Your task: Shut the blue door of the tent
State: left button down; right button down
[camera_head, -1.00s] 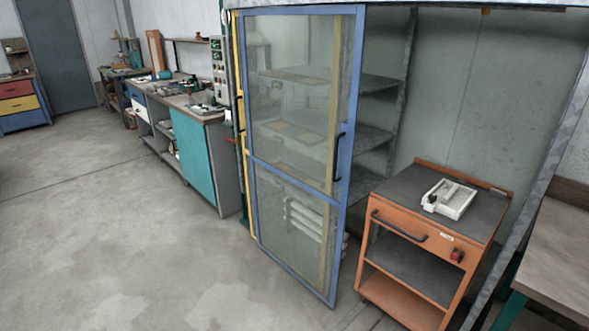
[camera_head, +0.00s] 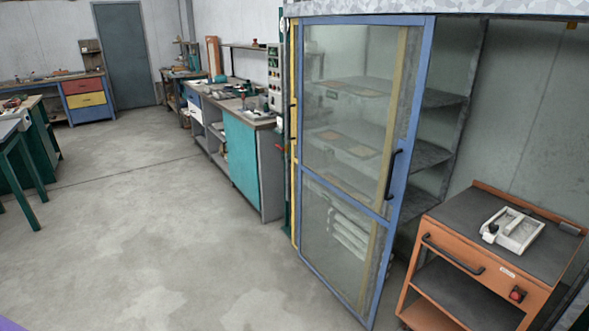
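The blue door (camera_head: 421,110) of the tent is a tall blue frame with clear panels, standing at right of centre. It has a black vertical handle (camera_head: 393,175) on its right side. A yellow-framed door (camera_head: 294,150) shows at its left edge, partly behind it. The tent (camera_head: 520,110) is open to the right of the blue door, and its inner shelves (camera_head: 428,157) show there and through the panels. Neither of my grippers is in view.
An orange cart (camera_head: 455,258) with a white tray-like device (camera_head: 513,231) on top stands in the tent opening, right of the blue door. A workbench with a teal panel (camera_head: 242,163) stands left of the tent. The grey floor (camera_head: 160,240) in front is clear.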

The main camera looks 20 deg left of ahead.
aim_at(403, 161)
jog(key=i+j, duration=0.3)
jog(key=i+j+z, duration=0.1)
jog(key=i+j, duration=0.2)
jog(key=j, duration=0.2)
jog(key=i+j, duration=0.3)
jog(key=j, duration=0.15)
jog(key=i+j+z, duration=0.1)
jog(key=i+j, duration=0.2)
jog(key=i+j+z, duration=0.1)
jog(key=i+j, duration=0.2)
jog(key=j, duration=0.25)
jog(key=i+j, duration=0.25)
jog(key=j, duration=0.2)
jog(key=i+j+z, duration=0.1)
jog(key=i+j, duration=0.2)
jog(key=j, duration=0.2)
jog(key=i+j, duration=0.25)
jog(key=j, duration=0.25)
